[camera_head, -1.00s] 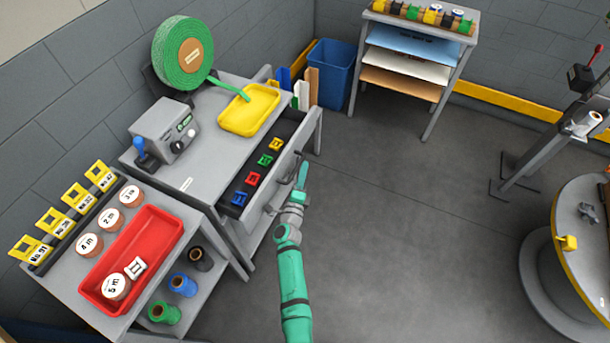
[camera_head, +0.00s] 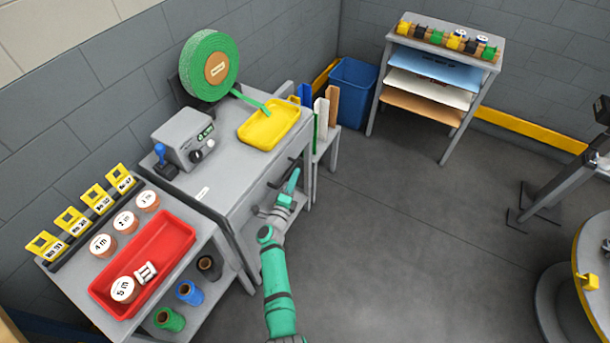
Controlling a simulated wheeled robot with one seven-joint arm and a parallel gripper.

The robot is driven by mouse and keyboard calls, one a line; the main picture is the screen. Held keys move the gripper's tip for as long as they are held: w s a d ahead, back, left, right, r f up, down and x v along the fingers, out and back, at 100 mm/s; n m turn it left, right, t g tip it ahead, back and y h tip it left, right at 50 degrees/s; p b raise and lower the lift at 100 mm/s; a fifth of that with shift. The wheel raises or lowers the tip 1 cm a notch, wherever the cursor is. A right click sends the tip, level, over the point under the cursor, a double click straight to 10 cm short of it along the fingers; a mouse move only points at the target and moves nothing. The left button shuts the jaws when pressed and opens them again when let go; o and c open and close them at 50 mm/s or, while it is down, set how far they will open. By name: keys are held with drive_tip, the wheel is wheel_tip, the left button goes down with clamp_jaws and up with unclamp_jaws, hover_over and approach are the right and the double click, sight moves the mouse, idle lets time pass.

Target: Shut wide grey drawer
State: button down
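The wide grey drawer (camera_head: 264,190) is in the front of the grey workbench (camera_head: 222,180). Its front now looks flush with the bench, and its inside and contents are hidden. My gripper (camera_head: 291,184) is at the drawer front, close to the dark handle, with its teal fingertip pointing up. I cannot tell whether it touches the front. Only one finger shows clearly, so its opening cannot be judged.
A yellow tray (camera_head: 270,126), a grey control box (camera_head: 184,138) and a green reel (camera_head: 209,66) stand on the bench. A side stand with a red tray (camera_head: 150,262) is at left. A blue bin (camera_head: 352,92) is behind.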

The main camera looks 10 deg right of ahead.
drive_tip(key=s+a+r+n+t+y, duration=0.1)
drive_tip(key=s+a+r+n+y, duration=0.15)
drive_tip(key=s+n, duration=1.1)
drive_tip(key=s+a+r+n+t+y, duration=0.15)
drive_tip(key=s+y, duration=0.25)
drive_tip(key=s, duration=2)
drive_tip(key=s+a+r+n+g+y, duration=0.1)
drive_tip(key=s+a+r+n, duration=0.2)
drive_tip(key=s, duration=0.6)
drive_tip(key=s+a+r+n+g+y, duration=0.1)
drive_tip(key=s+a+r+n, duration=0.3)
drive_tip(key=s+r+n, duration=0.4)
drive_tip(key=shift+s+a+r+g+y, duration=0.2)
drive_tip(key=shift+s+r+g+y, duration=0.15)
drive_tip(key=shift+s+r+g, duration=0.4)
